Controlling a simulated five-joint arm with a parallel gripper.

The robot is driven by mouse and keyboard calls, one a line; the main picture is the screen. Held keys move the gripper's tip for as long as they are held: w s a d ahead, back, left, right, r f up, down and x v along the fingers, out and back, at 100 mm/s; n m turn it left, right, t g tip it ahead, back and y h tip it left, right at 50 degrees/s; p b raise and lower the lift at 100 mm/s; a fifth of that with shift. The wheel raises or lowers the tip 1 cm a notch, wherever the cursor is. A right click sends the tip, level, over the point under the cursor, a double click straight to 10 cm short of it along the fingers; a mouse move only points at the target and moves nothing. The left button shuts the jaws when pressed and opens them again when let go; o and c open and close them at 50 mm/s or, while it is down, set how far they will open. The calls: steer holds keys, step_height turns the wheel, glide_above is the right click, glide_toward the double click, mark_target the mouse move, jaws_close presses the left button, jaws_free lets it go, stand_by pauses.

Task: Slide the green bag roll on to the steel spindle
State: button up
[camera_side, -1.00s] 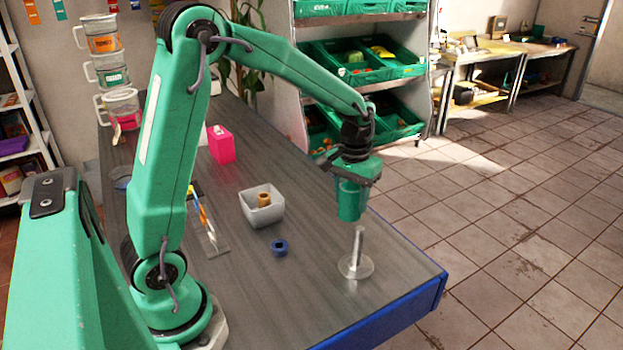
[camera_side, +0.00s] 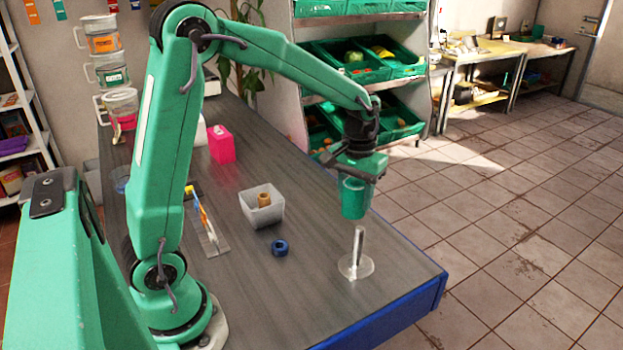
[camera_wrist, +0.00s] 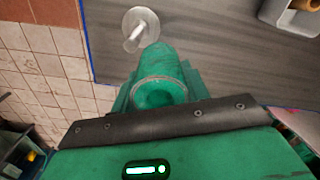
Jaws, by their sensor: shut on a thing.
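The green bag roll (camera_side: 354,200) hangs upright below my gripper (camera_side: 360,178), which is shut on it. In the wrist view the green roll (camera_wrist: 158,75) shows end-on in my gripper (camera_wrist: 157,95). The steel spindle (camera_side: 358,247) stands upright on a round base near the table's right corner. The roll is above the spindle and apart from it, with a small gap between the roll's lower end and the spindle's tip. In the wrist view the spindle (camera_wrist: 136,32) lies just beyond the roll. The roll's bore is hard to make out.
A blue roll (camera_side: 280,247) lies on the grey table left of the spindle. A pale bin (camera_side: 262,215) holds a tan roll (camera_side: 264,199). A pink box (camera_side: 221,144) stands farther back. The table's blue edge (camera_side: 400,310) is close to the spindle.

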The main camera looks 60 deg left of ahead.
steer(key=s+d+r, duration=0.1)
steer(key=d+r, duration=0.3)
steer(key=r, duration=0.1)
steer(key=shift+d, duration=0.15)
steer(key=shift+s, duration=0.1)
glide_above(361, 227)
steer(key=shift+s+f, duration=0.1)
steer(key=shift+f, duration=2.7)
steer(key=shift+f, duration=3.95)
stand_by(0.4)
